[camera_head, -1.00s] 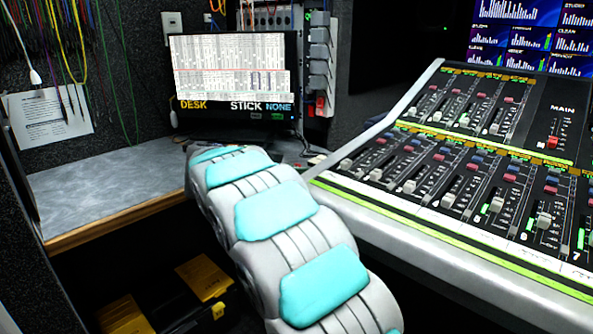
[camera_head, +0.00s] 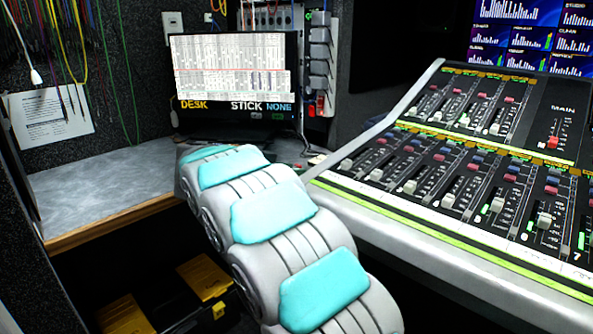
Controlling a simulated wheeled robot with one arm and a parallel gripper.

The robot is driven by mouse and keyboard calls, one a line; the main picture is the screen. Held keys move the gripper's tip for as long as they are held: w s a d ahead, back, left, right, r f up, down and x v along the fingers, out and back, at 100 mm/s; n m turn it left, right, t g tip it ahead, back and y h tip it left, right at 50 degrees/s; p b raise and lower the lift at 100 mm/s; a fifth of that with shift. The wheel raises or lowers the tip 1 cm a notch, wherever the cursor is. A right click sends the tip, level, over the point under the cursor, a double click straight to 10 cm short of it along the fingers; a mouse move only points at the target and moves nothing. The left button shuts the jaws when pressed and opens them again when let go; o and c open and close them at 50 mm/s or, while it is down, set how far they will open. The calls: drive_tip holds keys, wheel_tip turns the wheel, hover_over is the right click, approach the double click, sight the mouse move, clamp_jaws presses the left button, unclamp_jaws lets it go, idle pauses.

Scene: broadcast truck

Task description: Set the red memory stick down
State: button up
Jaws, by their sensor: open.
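I cannot make out the red memory stick in this view. My grey and turquoise arm reaches from the bottom right up to the desk (camera_head: 105,190). My gripper does not show; the far end of my arm hides it and part of the desk behind. A monitor (camera_head: 232,80) stands at the back of the desk, with a grid of bars and the words DESK and STICK NONE along its bottom.
A mixing console (camera_head: 440,200) with several faders fills the right side, close beside my arm. The desk's left part is bare. Cables and a paper sheet (camera_head: 48,112) hang on the left wall. Black and yellow cases (camera_head: 205,280) lie below. Red connectors (camera_head: 320,105) hang right of the monitor.

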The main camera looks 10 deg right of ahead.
drive_tip(key=v, duration=0.9)
drive_tip(key=shift+s+a+r, duration=0.2)
drive_tip(key=shift+s+a, duration=0.05)
drive_tip(key=shift+s, duration=0.05)
